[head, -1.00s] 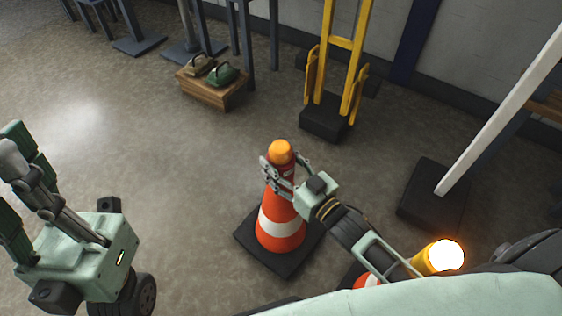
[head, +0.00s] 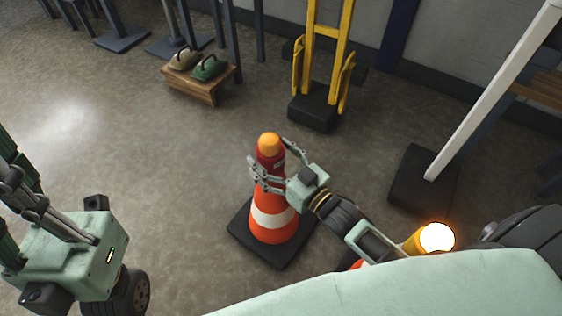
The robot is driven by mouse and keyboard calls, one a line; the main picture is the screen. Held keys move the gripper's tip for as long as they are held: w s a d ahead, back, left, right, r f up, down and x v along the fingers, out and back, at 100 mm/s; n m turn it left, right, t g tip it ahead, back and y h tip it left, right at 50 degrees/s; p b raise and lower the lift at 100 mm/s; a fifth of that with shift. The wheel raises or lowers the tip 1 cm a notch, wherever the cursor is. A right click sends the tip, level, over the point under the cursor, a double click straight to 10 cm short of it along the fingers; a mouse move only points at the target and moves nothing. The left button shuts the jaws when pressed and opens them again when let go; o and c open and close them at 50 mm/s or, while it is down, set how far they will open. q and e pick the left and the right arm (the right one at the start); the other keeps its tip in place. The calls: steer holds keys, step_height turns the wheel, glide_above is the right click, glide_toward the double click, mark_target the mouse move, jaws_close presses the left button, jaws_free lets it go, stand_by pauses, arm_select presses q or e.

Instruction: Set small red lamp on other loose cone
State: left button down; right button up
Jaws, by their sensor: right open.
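A small red lamp (head: 270,156) with an amber top stands upright on the tip of an orange and white cone (head: 272,217). The cone stands on a dark square base on the floor. My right gripper (head: 268,157) is open, with its fingers spread around the lamp from the right. I cannot tell whether a finger still touches it. My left gripper (head: 14,185) is at the left edge, away from the cone, and its fingertips are cut off.
A lit amber lamp (head: 436,238) glows at lower right, near my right arm. Floor left of the cone is clear.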

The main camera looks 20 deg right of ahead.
steer(key=v, duration=1.1)
steer(key=shift+s, duration=0.35)
